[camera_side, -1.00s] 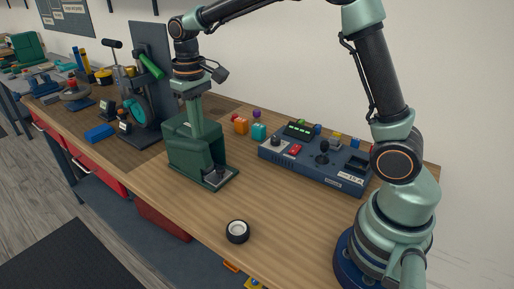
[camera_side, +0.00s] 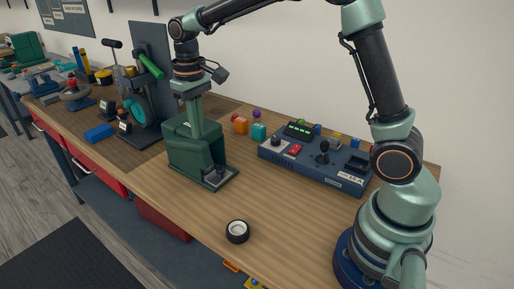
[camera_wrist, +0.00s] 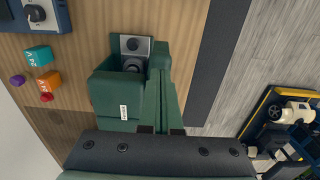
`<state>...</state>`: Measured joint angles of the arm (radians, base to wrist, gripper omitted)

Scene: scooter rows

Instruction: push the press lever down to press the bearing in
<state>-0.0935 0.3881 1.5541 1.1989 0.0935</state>
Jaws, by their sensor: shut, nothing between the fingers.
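The dark green press (camera_side: 185,155) stands on the wooden bench, with a base plate toward the front. In the wrist view the press (camera_wrist: 118,95) shows from above, with a grey plate (camera_wrist: 133,46) bearing dark round parts at its far end. My gripper (camera_side: 196,134) points down at the top of the press, shut and holding nothing. Whether it touches the press is unclear. The bearing cannot be told apart with certainty.
A blue control box (camera_side: 315,160) stands to the right, with small coloured blocks (camera_side: 249,129) beside it. A small black wheel (camera_side: 237,231) lies near the front edge. A stand with a teal wheel (camera_side: 139,107) is at the left. The bench between press and wheel is clear.

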